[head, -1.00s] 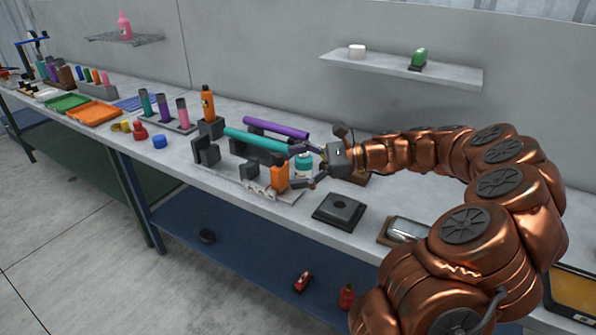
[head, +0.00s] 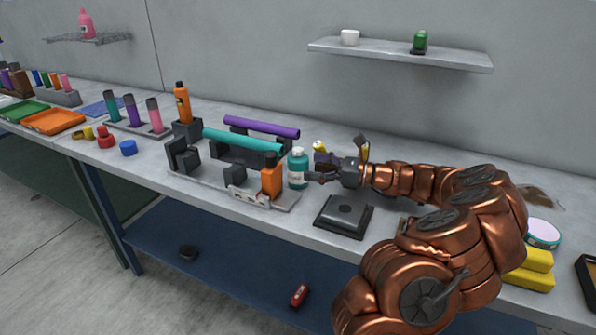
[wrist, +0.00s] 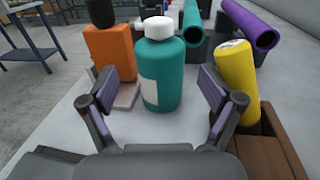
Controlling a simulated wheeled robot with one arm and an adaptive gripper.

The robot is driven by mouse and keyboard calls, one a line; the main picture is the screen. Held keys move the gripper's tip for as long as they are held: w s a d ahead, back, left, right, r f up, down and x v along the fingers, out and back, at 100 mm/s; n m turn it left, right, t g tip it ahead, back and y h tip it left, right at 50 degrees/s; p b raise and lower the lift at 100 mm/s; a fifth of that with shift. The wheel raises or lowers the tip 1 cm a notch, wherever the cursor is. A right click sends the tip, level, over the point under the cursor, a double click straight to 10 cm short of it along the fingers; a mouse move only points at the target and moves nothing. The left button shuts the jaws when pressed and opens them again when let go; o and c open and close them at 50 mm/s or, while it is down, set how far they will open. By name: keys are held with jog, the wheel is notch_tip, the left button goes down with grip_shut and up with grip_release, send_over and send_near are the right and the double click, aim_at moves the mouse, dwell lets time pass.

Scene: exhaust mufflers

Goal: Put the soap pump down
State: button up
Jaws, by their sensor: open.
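My gripper (head: 320,168) is open at the front part of the bench. A teal bottle with a white cap (head: 298,170) stands upright just ahead of the fingers. In the wrist view the teal bottle (wrist: 162,75) shows between and beyond the two fingertips, with nothing clamped. An orange bottle with a dark top (head: 271,177) stands to its left. A yellow bottle (wrist: 237,80) stands to its right, by a brown wooden block (wrist: 262,150).
Teal (head: 240,140) and purple (head: 262,127) tubes rest on dark stands behind. A black square block (head: 343,217) sits near the front edge. A wall shelf (head: 400,54) holds a white cup and a green item. Bare bench lies between bottles and gripper.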

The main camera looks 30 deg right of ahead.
aim_at(298, 149)
jog(key=x, duration=0.4)
jog(key=shift+w+a, duration=0.15)
jog(key=c, duration=1.5)
jog(key=shift+o, duration=0.2)
jog(key=shift+r, duration=0.45)
notch_tip(298, 149, up, 3)
jog(key=s+a, duration=0.3)
jog(key=s, duration=0.4)
jog(key=s+a+r, duration=0.1)
jog(key=s+a, duration=0.2)
jog(key=s, duration=0.4)
jog(key=shift+s+b, duration=0.4)
jog(key=shift+b, duration=0.05)
